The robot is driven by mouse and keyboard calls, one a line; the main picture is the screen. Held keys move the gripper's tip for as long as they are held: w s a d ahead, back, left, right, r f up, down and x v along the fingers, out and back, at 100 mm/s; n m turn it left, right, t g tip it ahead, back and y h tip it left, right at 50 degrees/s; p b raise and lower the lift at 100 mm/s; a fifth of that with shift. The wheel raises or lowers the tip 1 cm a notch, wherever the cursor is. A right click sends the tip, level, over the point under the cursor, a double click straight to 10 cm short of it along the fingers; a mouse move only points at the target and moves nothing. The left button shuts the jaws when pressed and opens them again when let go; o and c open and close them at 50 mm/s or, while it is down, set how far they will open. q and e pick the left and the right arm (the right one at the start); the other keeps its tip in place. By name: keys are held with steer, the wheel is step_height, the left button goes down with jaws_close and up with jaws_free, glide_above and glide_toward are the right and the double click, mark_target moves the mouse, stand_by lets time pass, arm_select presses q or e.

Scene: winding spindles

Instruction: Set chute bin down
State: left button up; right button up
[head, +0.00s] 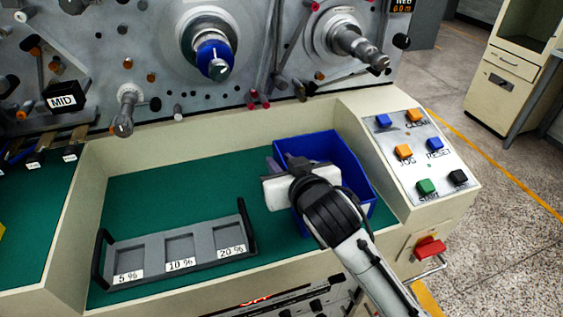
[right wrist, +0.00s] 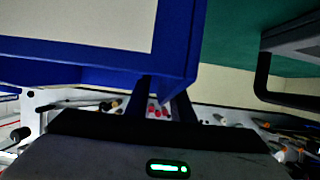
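The blue chute bin (head: 345,160) is at the right end of the green-floored tray, below the button panel. It looks roughly upright; I cannot tell whether its base touches the floor. My right gripper (head: 285,163) is at the bin's left wall, and its arm hides part of the bin's near side. In the right wrist view, the two dark fingers (right wrist: 162,90) stand apart at the blue bin wall (right wrist: 180,45), with blue showing between the tips. Whether they press on the wall is not clear. My left gripper is out of view.
A grey holder (head: 150,253) with black handles and pockets marked 5 %, 10 % and 20 % sits at the tray's left. Green floor (head: 150,195) behind it is clear. The button panel (head: 425,155) rises on the right; machine spindles (head: 355,45) project at the back.

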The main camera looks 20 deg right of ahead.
steer(key=shift+r, duration=0.15)
steer(key=v, duration=1.1)
steer(key=shift+s, duration=0.1)
steer(key=shift+s+r, duration=0.15)
steer(key=shift+s, duration=0.3)
